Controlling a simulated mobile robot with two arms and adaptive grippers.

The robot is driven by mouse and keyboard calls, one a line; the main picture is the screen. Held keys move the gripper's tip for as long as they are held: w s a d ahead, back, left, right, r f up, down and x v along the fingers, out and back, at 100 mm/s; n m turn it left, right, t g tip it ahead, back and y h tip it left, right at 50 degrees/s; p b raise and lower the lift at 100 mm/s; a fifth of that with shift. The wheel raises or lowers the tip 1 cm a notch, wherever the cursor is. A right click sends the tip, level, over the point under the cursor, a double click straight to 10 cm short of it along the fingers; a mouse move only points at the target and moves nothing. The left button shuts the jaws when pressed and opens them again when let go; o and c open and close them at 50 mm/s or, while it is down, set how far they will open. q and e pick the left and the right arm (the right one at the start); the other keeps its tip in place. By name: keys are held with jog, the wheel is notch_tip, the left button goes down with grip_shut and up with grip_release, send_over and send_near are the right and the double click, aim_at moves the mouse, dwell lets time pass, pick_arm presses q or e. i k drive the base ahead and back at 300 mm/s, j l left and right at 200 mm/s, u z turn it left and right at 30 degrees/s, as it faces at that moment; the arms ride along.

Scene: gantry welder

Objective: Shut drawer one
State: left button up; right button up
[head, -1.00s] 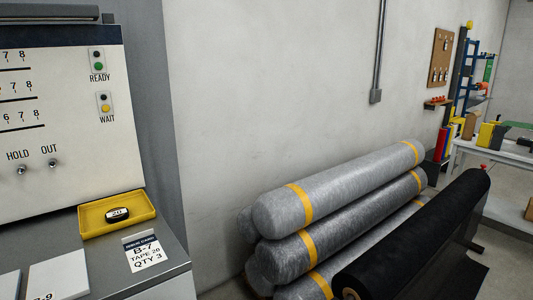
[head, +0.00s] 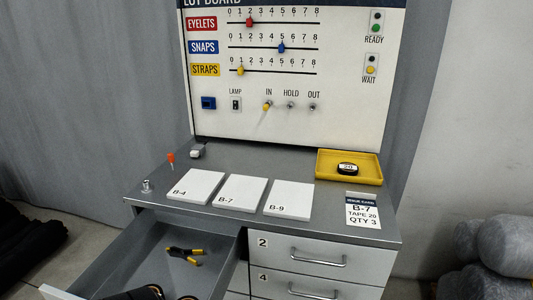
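The open drawer (head: 212,282) is at the top left of the grey cabinet, pulled out towards me. Its front panel is mostly below the picture, with only a white corner (head: 58,293) showing, so its number and handle are hidden. It sits left of drawer 2, where drawer one would be. Pliers with yellow and black handles (head: 185,254) lie inside it. Dark shapes with orange rings show at the bottom edge over the drawer; I cannot tell what they are.
Drawer 2 (head: 318,258) and drawer 4 (head: 316,289) are shut. The cabinet top (head: 240,222) holds white cards (head: 240,192), a yellow tray (head: 350,167) and an orange-topped item (head: 171,160). The lot board (head: 290,75) stands behind. Grey rolls (head: 505,245) lie right, dark fabric (head: 28,240) left.

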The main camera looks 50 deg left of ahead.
aim_at(138, 258)
jog(key=u, duration=2.9)
